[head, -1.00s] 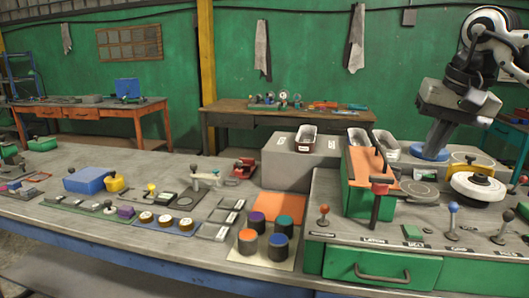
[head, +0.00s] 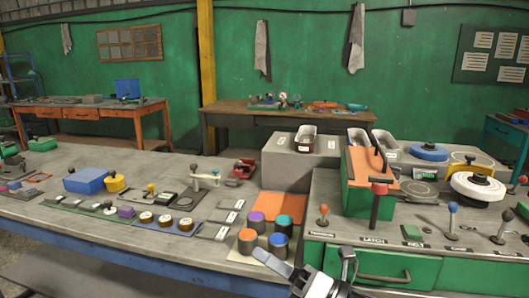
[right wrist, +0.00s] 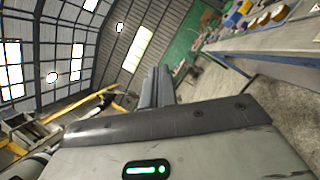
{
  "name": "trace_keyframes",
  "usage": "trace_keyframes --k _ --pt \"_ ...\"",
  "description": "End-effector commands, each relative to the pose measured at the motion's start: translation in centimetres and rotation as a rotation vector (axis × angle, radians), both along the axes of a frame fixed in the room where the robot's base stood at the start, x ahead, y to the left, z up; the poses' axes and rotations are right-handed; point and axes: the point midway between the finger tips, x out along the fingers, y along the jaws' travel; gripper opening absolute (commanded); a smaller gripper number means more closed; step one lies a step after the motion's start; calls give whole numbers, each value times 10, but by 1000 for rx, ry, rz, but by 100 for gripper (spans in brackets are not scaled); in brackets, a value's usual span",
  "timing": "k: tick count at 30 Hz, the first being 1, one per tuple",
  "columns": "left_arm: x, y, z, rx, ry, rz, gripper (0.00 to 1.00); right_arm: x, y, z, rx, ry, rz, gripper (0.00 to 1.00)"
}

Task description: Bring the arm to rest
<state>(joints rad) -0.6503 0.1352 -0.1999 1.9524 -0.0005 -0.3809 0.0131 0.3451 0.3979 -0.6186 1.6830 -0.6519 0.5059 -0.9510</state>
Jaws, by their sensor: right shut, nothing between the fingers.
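My right gripper (head: 262,256) shows at the bottom centre of the head view, in front of the workbench's near edge and low in the picture. Its grey fingers point up and to the left. In the right wrist view the two fingers (right wrist: 158,86) lie together, with nothing between them. Part of the right arm runs out of the bottom of the head view. My left gripper is in neither view.
The grey workbench (head: 215,253) carries several coloured pucks, levers and trays. A green drawer (head: 345,264) is close to the right of my gripper. A blue disc (head: 429,151) and a white handwheel (head: 476,190) are at the right. Clear floor (right wrist: 285,115) shows in the wrist view.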

Motion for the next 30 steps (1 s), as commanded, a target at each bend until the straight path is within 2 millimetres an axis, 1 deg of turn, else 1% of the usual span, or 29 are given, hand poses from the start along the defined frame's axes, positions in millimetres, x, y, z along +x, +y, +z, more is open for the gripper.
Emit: trace_keyframes --k 1,2,3,4,5,6,7,8,9,11,12,15,18,21,24,30 --pt "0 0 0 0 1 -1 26 -3 -11 -23 135 222 -53 0" --pt "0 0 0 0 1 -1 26 -3 -19 -36 217 353 -88 0" --pt "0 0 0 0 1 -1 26 -5 -32 -57 329 529 -135 0" --pt "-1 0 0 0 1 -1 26 -8 -42 -73 415 658 -172 0" --pt "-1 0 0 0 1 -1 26 -12 -52 -92 501 788 -211 0" --pt "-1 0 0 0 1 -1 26 -21 -66 -118 620 956 -265 0" --pt "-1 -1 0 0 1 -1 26 -30 -76 -137 706 1073 -305 0" --pt "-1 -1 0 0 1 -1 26 -40 -85 -155 789 1181 -347 0" --pt "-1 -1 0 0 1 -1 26 -54 -96 -179 896 1314 -400 0" --pt "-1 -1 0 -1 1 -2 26 -79 -111 -211 1045 1485 -481 0" --pt "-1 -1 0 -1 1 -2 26 -96 -119 -229 1135 1582 -531 0" --pt "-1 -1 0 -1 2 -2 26 -135 -135 -264 1325 1766 -644 0" --pt "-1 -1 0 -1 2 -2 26 -164 -144 -284 1454 1874 -724 0" --pt "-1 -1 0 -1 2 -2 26 -180 -147 -294 1523 1928 -767 0" --pt "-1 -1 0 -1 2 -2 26 -184 -149 -297 1543 1942 -782 0" --pt "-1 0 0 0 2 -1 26 -184 -149 -297 1539 1941 -781 0"
